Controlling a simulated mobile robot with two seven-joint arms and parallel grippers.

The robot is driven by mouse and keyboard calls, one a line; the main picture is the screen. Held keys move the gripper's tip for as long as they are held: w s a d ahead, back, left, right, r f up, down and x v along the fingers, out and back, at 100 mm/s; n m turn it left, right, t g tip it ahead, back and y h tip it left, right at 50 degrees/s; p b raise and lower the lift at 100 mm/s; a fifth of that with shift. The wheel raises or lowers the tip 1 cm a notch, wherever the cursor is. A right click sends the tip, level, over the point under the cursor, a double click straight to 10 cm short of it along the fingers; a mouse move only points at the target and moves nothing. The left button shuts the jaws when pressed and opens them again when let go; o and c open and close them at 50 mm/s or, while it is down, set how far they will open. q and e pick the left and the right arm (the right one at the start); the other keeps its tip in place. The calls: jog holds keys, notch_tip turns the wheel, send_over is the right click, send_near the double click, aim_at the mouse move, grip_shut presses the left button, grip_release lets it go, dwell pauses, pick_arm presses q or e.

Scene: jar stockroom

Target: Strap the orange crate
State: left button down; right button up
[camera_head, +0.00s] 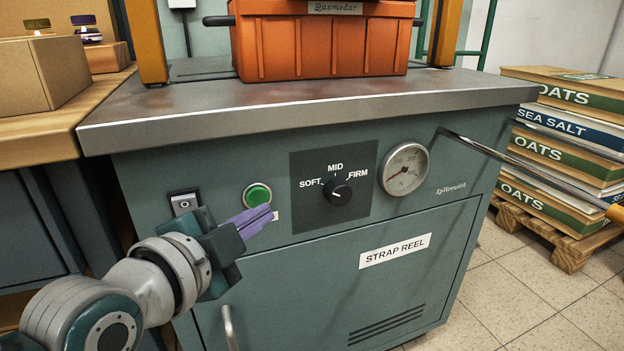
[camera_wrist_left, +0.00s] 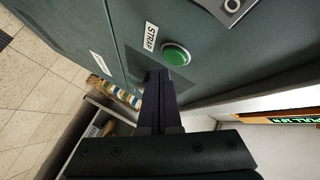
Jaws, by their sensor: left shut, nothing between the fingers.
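The orange crate (camera_head: 320,48) sits on the strapping machine's grey top (camera_head: 300,100), between two yellow uprights. Its upper part is cut off by the picture's edge. On the machine's front are a green button (camera_head: 257,195), a black knob (camera_head: 337,191) marked SOFT, MID and FIRM, and a round gauge (camera_head: 404,169). My left gripper (camera_head: 268,214) is shut and empty, its purple fingertips just in front of and below the green button. In the left wrist view the fingertips (camera_wrist_left: 157,74) point at the button (camera_wrist_left: 176,54), beside the STRAP label. Contact cannot be told. My right gripper is out of view.
A rocker switch (camera_head: 185,203) is left of the button. A long bar (camera_head: 520,160) juts out right of the gauge. Stacked OATS and SEA SALT sacks (camera_head: 570,155) stand on a pallet (camera_head: 545,235) at right. A cardboard box (camera_head: 45,75) sits on the wooden bench at left.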

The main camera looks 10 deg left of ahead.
pick_arm(q)
jog(key=s+d+p, duration=0.1)
jog(key=s, duration=0.1)
jog(key=s+d+p, duration=0.1)
jog(key=s, duration=0.1)
jog(key=shift+d, duration=0.35)
jog(key=shift+w, duration=0.1)
jog(key=s+a+r+n+g+y+p, duration=0.15)
jog(key=s+r+n+g+p, duration=0.25)
jog(key=s+r+p, duration=0.7)
jog(key=s+a+r+n+g+p, duration=0.2)
jog(key=s+r+n+g+p, duration=0.25)
jog(key=r+p, duration=1.2)
jog(key=s+a+r+n+g+y+p, duration=0.1)
jog(key=s+a+r+n+g+p, duration=0.15)
jog(key=s+r+p, duration=0.85)
notch_tip(320, 180, up, 37)
jog(key=w+p, duration=0.2)
jog(key=p, duration=3.7)
jog(key=shift+w+d+n+g, duration=0.25)
jog(key=shift+w+n+g, duration=0.05)
jog(key=shift+w, duration=0.1)
